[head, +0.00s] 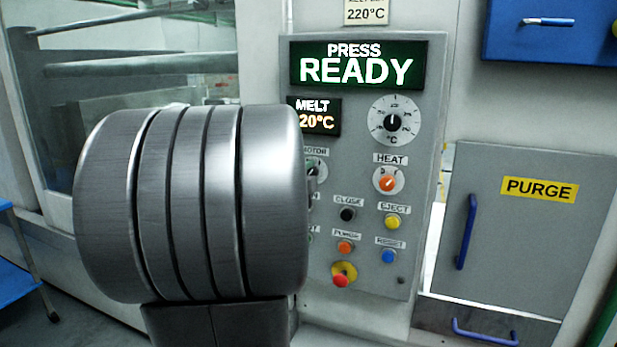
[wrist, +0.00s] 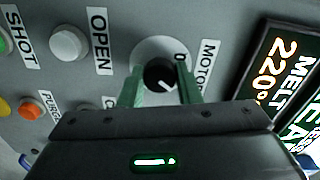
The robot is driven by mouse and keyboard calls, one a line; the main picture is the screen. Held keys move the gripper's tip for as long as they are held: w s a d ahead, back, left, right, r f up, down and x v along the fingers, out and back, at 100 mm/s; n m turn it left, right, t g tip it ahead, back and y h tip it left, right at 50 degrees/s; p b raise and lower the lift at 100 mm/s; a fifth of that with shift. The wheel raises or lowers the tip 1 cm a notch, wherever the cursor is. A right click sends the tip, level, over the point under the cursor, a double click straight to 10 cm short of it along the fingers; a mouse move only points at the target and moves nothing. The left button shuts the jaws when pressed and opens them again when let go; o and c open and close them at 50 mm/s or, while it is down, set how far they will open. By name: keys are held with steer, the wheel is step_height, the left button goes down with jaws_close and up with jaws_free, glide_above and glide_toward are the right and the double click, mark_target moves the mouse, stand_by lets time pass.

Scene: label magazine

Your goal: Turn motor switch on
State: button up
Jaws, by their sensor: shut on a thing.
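The motor switch (wrist: 160,75) is a black rotary knob on a round pale dial, under the MOTOR label, in the wrist view. My gripper (wrist: 161,69) has its green fingers on either side of the knob and is shut on it. A "0" mark shows on the dial near the right finger; the knob's exact pointer angle is hard to tell. In the head view the motor switch (head: 315,168) shows only in part, at the right edge of my large grey arm link, which hides the gripper.
The grey control panel (head: 433,160) also carries a HEAT knob (head: 387,181), a temperature dial (head: 393,121), several push buttons and a red emergency button (head: 341,279). The OPEN button (wrist: 68,43) is left of the switch in the wrist view. The display (head: 357,64) reads PRESS READY.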

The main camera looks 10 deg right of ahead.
stand_by(0.3)
steer(key=o, duration=1)
steer(key=shift+c, duration=0.2)
steer(key=v, duration=1.3)
steer(key=shift+s+a, duration=0.2)
steer(key=shift+s, duration=0.15)
steer(key=x, duration=1.4)
steer(key=shift+s+a, duration=0.1)
